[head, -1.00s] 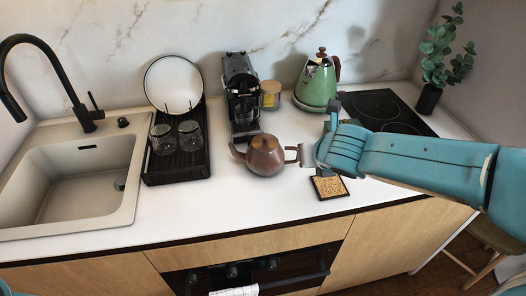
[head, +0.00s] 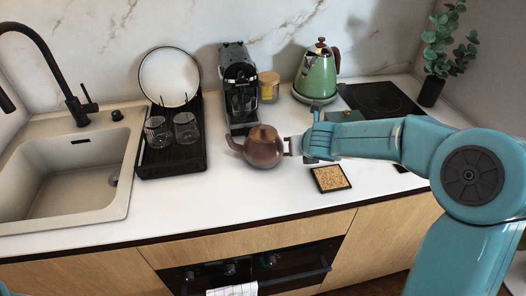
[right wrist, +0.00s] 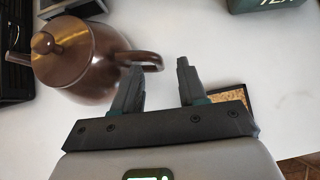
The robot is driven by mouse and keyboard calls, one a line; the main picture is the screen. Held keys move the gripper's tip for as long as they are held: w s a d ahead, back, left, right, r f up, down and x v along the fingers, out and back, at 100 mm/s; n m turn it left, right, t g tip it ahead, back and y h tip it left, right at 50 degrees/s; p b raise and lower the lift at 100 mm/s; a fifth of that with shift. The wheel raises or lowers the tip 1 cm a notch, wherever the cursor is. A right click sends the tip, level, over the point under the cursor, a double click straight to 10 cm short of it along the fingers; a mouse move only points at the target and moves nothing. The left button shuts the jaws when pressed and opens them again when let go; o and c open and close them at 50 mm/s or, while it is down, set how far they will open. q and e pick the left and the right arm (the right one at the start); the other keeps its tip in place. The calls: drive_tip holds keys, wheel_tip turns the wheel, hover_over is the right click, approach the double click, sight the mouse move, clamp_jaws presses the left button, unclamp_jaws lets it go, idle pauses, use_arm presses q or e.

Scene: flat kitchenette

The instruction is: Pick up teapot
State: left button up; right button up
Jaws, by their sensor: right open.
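A brown teapot (head: 263,147) with a gold-toned lid stands upright on the white counter, its spout to the left and its handle to the right. In the right wrist view the teapot (right wrist: 85,62) is at the upper left, with its handle beside the left finger. My right gripper (head: 297,146) is at the handle's right side in the head view. In the right wrist view the right gripper (right wrist: 160,82) is open, with bare counter showing between its fingers. I cannot tell whether the left finger touches the handle. My left gripper is not in view.
A coffee machine (head: 238,88) stands behind the teapot, and a green kettle (head: 317,75) is behind my right arm. A black dish rack (head: 172,160) with glasses is to the left. A framed cork mat (head: 331,179) lies in front of the gripper.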

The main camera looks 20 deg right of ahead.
drive_tip(key=shift+x, duration=0.85)
drive_tip(key=shift+w, duration=0.1)
drive_tip(key=c, duration=0.7)
clamp_jaws()
drive_tip(key=shift+r, duration=0.15)
